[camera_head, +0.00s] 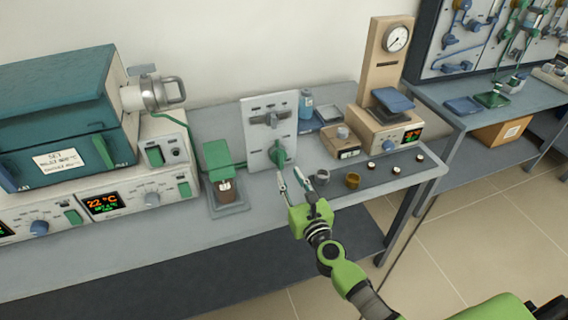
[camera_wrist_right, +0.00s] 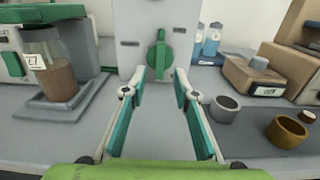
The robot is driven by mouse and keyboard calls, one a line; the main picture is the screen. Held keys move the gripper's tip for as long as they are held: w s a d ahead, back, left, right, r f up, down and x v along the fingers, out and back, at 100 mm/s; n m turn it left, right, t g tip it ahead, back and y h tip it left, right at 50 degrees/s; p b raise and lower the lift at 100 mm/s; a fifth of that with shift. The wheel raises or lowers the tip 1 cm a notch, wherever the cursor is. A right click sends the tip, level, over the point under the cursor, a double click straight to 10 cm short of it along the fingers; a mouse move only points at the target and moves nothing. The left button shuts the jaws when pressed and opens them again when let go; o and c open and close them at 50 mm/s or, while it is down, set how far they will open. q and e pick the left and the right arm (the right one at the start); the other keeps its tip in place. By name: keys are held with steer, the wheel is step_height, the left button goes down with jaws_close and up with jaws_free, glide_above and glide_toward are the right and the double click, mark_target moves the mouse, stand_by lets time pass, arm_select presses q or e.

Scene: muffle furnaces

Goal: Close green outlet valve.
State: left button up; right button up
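The green outlet valve (camera_head: 279,153) is a green knob with a bar handle, low on the front of an upright white panel (camera_head: 257,112). In the right wrist view the valve (camera_wrist_right: 159,57) is straight ahead, its bar standing close to vertical. My right gripper (camera_head: 291,181) is in front of the panel, a little below the valve. Its fingers are apart and empty in the wrist view (camera_wrist_right: 160,82), with the valve beyond and between the tips. I cannot see any contact with the valve. My left gripper is not in view.
A green-topped unit with a beaker (camera_head: 225,190) stands left of the panel. A grey cup (camera_head: 322,176) and a brass cup (camera_head: 352,180) stand right of my gripper. A furnace (camera_head: 65,125) fills the left; a scale (camera_head: 385,125) stands right. Bench space before the panel is clear.

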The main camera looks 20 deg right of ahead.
mark_target(282, 161)
steer(key=w, duration=0.6)
steer(key=shift+a, duration=0.1)
steer(key=shift+s, duration=0.1)
steer(key=shift+c, duration=0.4)
jaws_close()
